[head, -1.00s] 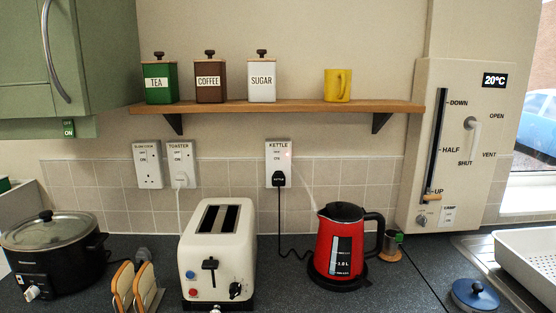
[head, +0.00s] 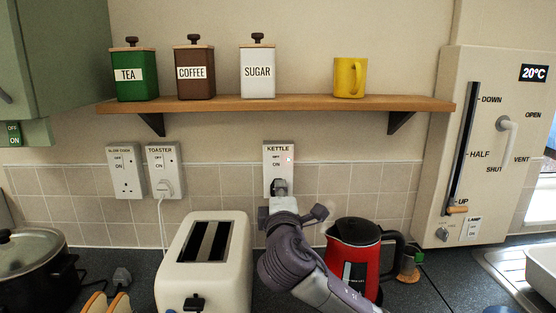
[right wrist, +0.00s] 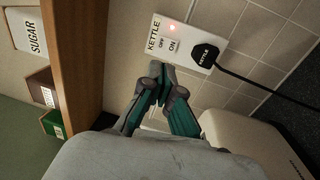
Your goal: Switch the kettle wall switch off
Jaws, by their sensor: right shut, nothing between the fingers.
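The white kettle wall socket (head: 278,158), labelled KETTLE, is on the tiled wall below the shelf. Its OFF/ON switch (right wrist: 169,45) shows clearly in the right wrist view, with a red light lit beside it. The black kettle plug (right wrist: 205,57) is in the socket. My right gripper (head: 280,187) is in front of the lower socket and hides most of the plug in the head view. In the right wrist view its closed, empty fingertips (right wrist: 161,72) appear beside the socket's edge, near the switch; contact cannot be told. The red kettle (head: 357,247) stands behind my right forearm. My left gripper is out of view.
A wooden shelf (head: 280,103) with canisters and a yellow mug (head: 350,77) juts out above the socket. The cream toaster (head: 206,262) stands left of my right arm. The toaster socket (head: 163,168) and slow cooker socket (head: 126,170) are further left.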

